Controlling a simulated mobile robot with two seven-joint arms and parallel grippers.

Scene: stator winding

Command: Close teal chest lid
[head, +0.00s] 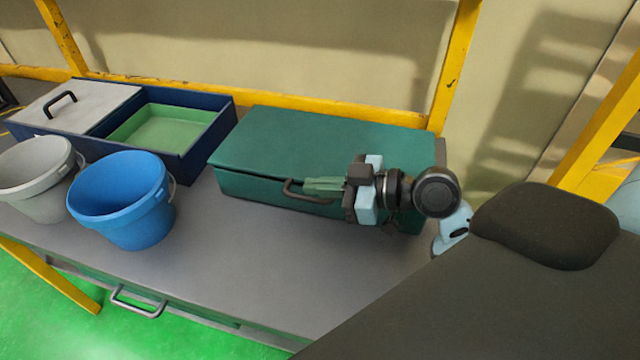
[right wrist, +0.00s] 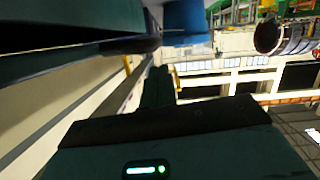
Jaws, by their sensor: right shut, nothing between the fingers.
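A dark handle (head: 290,190) is on the chest's front. My right gripper (head: 308,186) is in front of the chest, its green fingers shut and empty, pointing left beside the handle. I cannot tell whether they touch it. In the right wrist view the fingers (right wrist: 157,88) show below the chest's dark teal edge (right wrist: 70,28). The gripper hides the right part of the chest front. My left gripper is out of view.
A blue bucket (head: 120,205) and a grey bucket (head: 38,180) stand left on the bench (head: 235,255). Behind them is a navy box (head: 205,140) with a green inside and a sliding white lid (head: 75,108). Yellow frame posts (head: 455,65) stand behind. The bench front centre is clear.

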